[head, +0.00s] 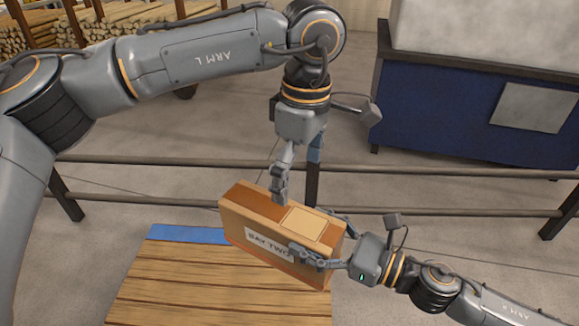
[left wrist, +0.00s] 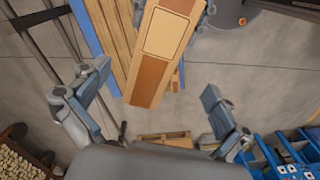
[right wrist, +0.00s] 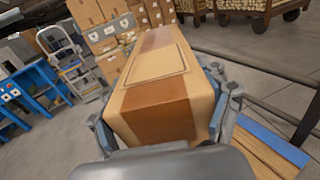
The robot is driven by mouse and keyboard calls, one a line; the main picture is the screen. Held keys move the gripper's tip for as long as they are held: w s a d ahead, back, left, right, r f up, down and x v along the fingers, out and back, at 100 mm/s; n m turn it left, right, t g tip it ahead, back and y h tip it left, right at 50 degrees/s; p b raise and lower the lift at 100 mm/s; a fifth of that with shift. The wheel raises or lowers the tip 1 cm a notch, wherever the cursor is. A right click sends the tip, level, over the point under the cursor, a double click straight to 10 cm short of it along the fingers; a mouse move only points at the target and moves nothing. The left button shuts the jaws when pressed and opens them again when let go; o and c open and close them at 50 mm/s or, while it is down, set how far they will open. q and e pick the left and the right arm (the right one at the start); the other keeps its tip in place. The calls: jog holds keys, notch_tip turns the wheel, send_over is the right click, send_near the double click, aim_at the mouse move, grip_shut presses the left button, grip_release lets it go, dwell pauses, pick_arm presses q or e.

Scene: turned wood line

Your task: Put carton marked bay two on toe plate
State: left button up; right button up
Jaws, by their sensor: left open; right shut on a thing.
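The brown carton (head: 262,222) with a "BAY TWO" label on its side is in the head view, low centre, slightly tilted. My right gripper (head: 322,245) is shut on it near its right end, one finger across the labelled side. In the right wrist view the carton (right wrist: 160,95) fills the space between the fingers. My left gripper (head: 280,190) is open above the carton's upper edge; I cannot tell if it touches. In the left wrist view the carton (left wrist: 160,45) lies ahead, beyond the spread fingers. I cannot make out the toe plate for certain.
A wooden slatted surface (head: 200,285) with a blue edge lies below the carton. Metal rails (head: 400,170) run behind it. A blue bin (head: 440,110) stands back right. The right wrist view shows stacked cartons (right wrist: 110,35) and a wheeled ladder-like frame (right wrist: 62,50).

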aim_at(282, 212)
pick_arm(q)
jog(key=shift+m+t+y, duration=0.3)
jog(key=shift+t+y, duration=0.1)
jog(key=shift+y, duration=0.1)
jog(key=a+f, duration=0.1)
jog(key=f, duration=0.2)
jog(key=w+a+f, duration=0.1)
jog(key=f, duration=0.3)
jog(key=a+f, duration=0.1)
jog(key=f, duration=0.3)
jog(key=shift+w+f, duration=0.15)
jog(key=shift+w, duration=0.05)
jog(key=c, duration=1.2)
jog(key=shift+c, duration=1.2)
pick_arm(e)
jog(key=o, duration=1.4)
jog(key=shift+o, duration=0.2)
